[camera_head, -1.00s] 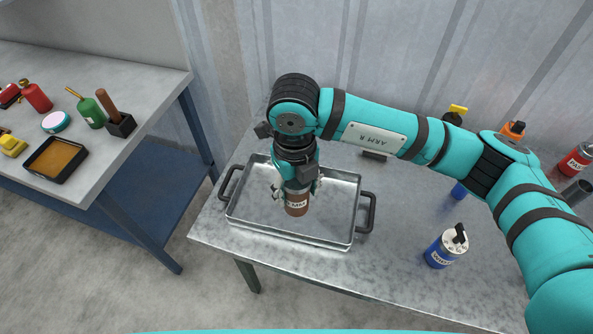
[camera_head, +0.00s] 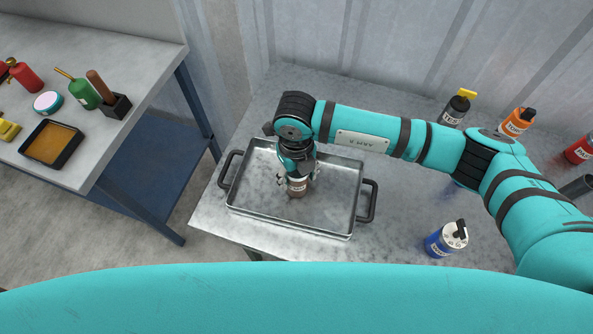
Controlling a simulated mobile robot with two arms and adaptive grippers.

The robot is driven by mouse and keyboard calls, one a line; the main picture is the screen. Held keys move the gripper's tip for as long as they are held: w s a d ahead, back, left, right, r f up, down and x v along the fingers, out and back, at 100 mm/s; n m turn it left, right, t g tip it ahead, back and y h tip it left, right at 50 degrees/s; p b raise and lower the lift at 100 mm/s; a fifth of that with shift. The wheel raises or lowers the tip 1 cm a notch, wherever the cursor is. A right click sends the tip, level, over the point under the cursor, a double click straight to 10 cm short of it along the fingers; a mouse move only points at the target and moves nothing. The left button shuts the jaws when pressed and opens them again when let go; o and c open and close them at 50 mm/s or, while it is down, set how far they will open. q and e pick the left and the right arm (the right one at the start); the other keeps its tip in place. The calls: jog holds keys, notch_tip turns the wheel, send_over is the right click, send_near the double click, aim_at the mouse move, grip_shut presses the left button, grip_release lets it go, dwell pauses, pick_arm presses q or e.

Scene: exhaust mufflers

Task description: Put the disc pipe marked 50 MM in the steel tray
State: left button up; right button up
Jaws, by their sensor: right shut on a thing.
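The steel tray (camera_head: 335,205) is a shallow metal pan with dark handles on the grey table. My right gripper (camera_head: 297,179) points down inside the tray's outline, left of its middle. It is shut on a brown cylindrical piece (camera_head: 297,188) with a pale label. The label is too small to read for sure, so I cannot confirm a 50 MM mark. The piece hangs upright, low over the tray floor; I cannot tell whether it touches. The fingers hide its upper part. My left gripper is not in view.
A blue labelled can (camera_head: 440,243) stands right of the tray. A black can with a yellow top (camera_head: 455,110), an orange can (camera_head: 515,123) and a red can (camera_head: 580,149) stand farther back. A second table at left holds a black tray (camera_head: 50,145) and several tools.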

jog(key=shift+f, duration=0.35)
jog(key=o, duration=0.9)
jog(key=shift+c, duration=0.2)
jog(key=o, duration=0.4)
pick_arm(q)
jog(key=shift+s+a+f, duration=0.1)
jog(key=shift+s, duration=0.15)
pick_arm(e)
jog(key=shift+r, duration=0.1)
jog(key=shift+r, duration=0.2)
notch_tip(320, 180, up, 10)
jog(key=b, duration=0.4)
jog(key=shift+r, duration=0.2)
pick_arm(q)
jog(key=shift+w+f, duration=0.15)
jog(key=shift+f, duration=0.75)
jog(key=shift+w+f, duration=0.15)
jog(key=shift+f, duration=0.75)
pick_arm(e)
jog(key=shift+r, duration=0.7)
